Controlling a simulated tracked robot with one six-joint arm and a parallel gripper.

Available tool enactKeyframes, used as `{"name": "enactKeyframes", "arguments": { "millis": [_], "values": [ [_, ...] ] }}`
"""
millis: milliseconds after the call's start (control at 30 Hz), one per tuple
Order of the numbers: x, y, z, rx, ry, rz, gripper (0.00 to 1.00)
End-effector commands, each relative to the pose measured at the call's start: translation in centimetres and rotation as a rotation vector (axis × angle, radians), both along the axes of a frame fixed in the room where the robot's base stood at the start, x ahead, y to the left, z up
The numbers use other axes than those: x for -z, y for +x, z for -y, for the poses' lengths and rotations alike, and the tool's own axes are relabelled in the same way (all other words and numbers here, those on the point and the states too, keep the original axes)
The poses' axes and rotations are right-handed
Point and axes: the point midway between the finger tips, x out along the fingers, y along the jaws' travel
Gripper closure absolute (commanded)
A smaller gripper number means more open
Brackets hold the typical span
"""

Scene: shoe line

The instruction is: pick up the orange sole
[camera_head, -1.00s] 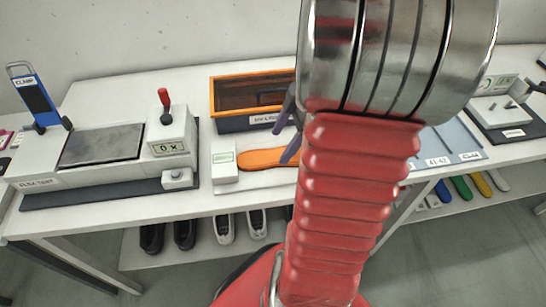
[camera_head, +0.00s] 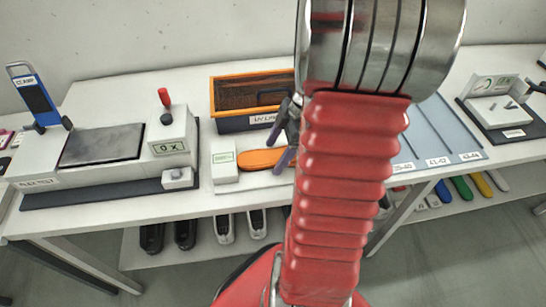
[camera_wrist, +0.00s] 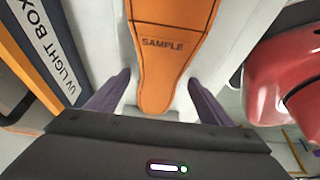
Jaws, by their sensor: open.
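The orange sole (camera_head: 258,159) lies flat on a white surface on the bench, in front of the UV light box. My arm hides its right part in the head view. In the wrist view the sole (camera_wrist: 172,48) shows the word SAMPLE and its narrower rounded end points toward my gripper (camera_wrist: 158,84). My gripper is open, with one purple finger on each side of this end. No contact shows, and I cannot tell the height of the fingertips. In the head view my gripper (camera_head: 284,138) is at the sole's right part, partly behind my arm.
The orange-rimmed UV light box (camera_head: 250,123) stands close behind the sole. A small white box (camera_head: 224,167) sits just left of it. The flex tester (camera_head: 100,160) is farther left. Blue-grey size trays (camera_head: 436,135) are to the right. Several shoes stand on the shelf below.

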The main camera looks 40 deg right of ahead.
Motion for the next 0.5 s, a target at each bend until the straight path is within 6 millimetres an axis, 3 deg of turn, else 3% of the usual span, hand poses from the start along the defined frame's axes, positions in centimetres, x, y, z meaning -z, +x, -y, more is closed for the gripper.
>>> {"name": "enactKeyframes", "arguments": {
  "millis": [67, 500],
  "values": [
    [-0.01, 0.00, 0.02, 0.000, 0.000, 0.000, 0.26],
    [-0.02, -0.02, 0.02, 0.001, 0.000, 0.000, 0.57]
  ]
}}
